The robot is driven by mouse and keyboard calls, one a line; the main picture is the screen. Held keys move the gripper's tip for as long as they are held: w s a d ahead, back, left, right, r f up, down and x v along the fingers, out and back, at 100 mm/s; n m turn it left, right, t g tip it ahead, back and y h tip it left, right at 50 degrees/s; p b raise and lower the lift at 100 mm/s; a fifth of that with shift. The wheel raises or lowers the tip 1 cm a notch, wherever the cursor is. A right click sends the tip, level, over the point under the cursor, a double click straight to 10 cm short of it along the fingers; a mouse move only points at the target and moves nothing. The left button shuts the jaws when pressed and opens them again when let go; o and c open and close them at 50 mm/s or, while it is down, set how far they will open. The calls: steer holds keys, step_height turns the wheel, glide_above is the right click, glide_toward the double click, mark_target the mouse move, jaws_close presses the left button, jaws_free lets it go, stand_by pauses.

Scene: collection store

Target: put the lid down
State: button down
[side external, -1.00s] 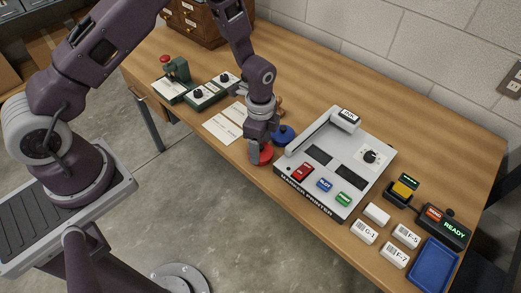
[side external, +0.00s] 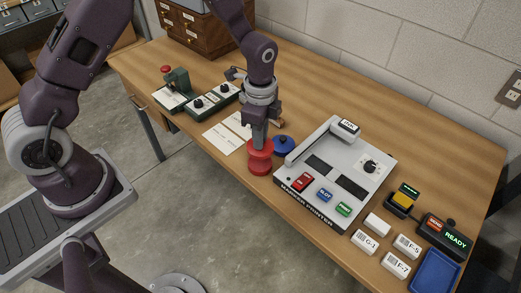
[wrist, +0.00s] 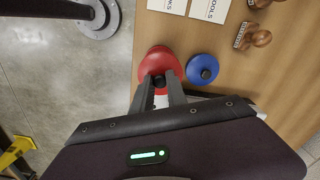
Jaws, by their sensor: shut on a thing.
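My gripper (side external: 260,139) is shut on the red lid (side external: 261,147), which sits just under the fingertips. Below the lid is a red round base (side external: 259,167) on the table near the front edge. The lid looks a little above this base, though the gap is hard to make out. In the wrist view the fingertips (wrist: 160,82) close at the dark knob of the red lid (wrist: 158,58), which hides what is under it. A blue round pot with a dark knob (side external: 283,146) stands just right of it; it also shows in the wrist view (wrist: 203,69).
The grey marker printer (side external: 318,193) stands close on the right. Paper cards (side external: 222,138) and wooden-handled stamps (wrist: 253,36) lie behind. Labelled white blocks (side external: 364,242) and a blue tray (side external: 434,272) are at the front right. Bare table (side external: 420,150) lies behind the printer.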

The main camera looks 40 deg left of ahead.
steer(key=shift+w+a+r+n, duration=0.15)
steer(key=shift+w+r+n, duration=0.1)
steer(key=shift+r, duration=0.3)
steer(key=shift+w+a+r+n, duration=0.15)
steer(key=shift+r+n, duration=0.1)
steer(key=shift+r, duration=0.25)
steer(key=w+a+f+n, duration=0.1)
steer(key=w+a+n, duration=0.1)
steer(key=w+n, duration=0.55)
steer(key=w+a+n, duration=0.3)
steer(key=w+n, duration=0.4)
steer(key=w, duration=0.1)
steer(key=w+d+n, duration=0.3)
steer(key=d, duration=0.2)
steer(key=f, duration=0.9)
steer(key=shift+s+d+f, duration=0.15)
steer(key=shift+s+d, duration=0.05)
steer(key=shift+d, duration=0.1)
steer(key=shift+f, duration=0.2)
steer(key=shift+f, duration=0.1)
steer(key=c, duration=1.3)
jaws_free()
